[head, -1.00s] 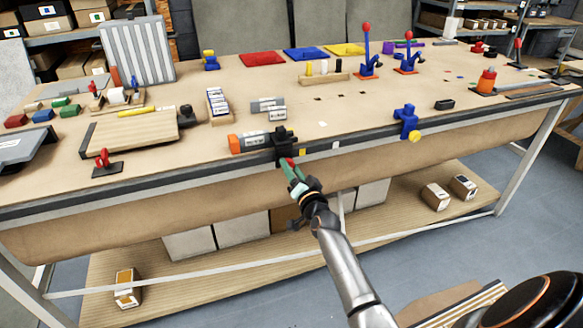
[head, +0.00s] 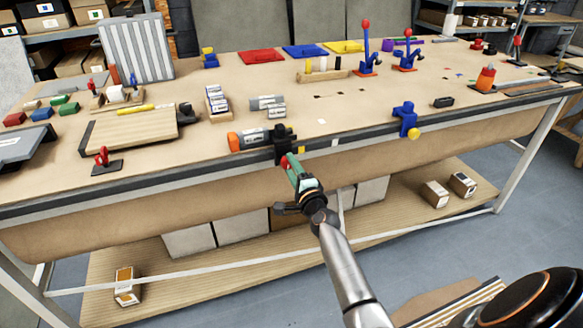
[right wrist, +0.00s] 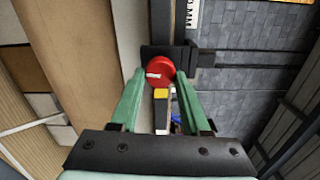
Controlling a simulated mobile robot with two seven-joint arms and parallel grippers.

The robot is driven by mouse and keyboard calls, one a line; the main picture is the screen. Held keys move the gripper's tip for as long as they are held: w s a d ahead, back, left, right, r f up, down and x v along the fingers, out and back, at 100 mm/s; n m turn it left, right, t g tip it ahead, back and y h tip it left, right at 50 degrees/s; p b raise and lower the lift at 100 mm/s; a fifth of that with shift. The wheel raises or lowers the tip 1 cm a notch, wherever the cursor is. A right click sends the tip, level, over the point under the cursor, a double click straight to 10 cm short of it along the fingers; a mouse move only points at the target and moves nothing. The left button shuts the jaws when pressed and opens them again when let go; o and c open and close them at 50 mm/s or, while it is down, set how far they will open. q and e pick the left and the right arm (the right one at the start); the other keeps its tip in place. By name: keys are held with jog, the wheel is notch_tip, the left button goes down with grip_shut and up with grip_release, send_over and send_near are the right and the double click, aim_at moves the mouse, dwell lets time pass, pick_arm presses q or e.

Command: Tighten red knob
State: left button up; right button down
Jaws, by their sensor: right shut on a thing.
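The red knob (right wrist: 160,71) sits on the underside or front of a black clamp (head: 284,140) at the table's front edge. In the right wrist view it lies between the tips of my right gripper (right wrist: 156,80), whose green fingers close on its two sides. In the head view the right gripper (head: 290,164) reaches up to the clamp from below, and the fingers partly hide the red knob (head: 284,162). My left gripper is not in view.
An orange-ended grey cylinder (head: 250,139) lies beside the black clamp on the workbench (head: 350,115). A blue clamp with a yellow knob (head: 406,118) is on the same edge to the right. A wooden board (head: 130,133) lies to the left.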

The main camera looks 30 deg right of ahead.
jog(key=m, duration=0.4)
jog(key=shift+f+m, duration=0.1)
jog(key=shift+m, duration=0.3)
dwell(0.4)
jog(key=shift+c, duration=1.9)
grip_release()
jog(key=shift+s+a, duration=0.2)
jog(key=shift+s, duration=0.35)
jog(key=p+v, duration=0.1)
jog(key=v, duration=0.5)
jog(key=shift+s+p, duration=0.2)
jog(key=shift+p, duration=0.15)
jog(key=shift+a, duration=0.1)
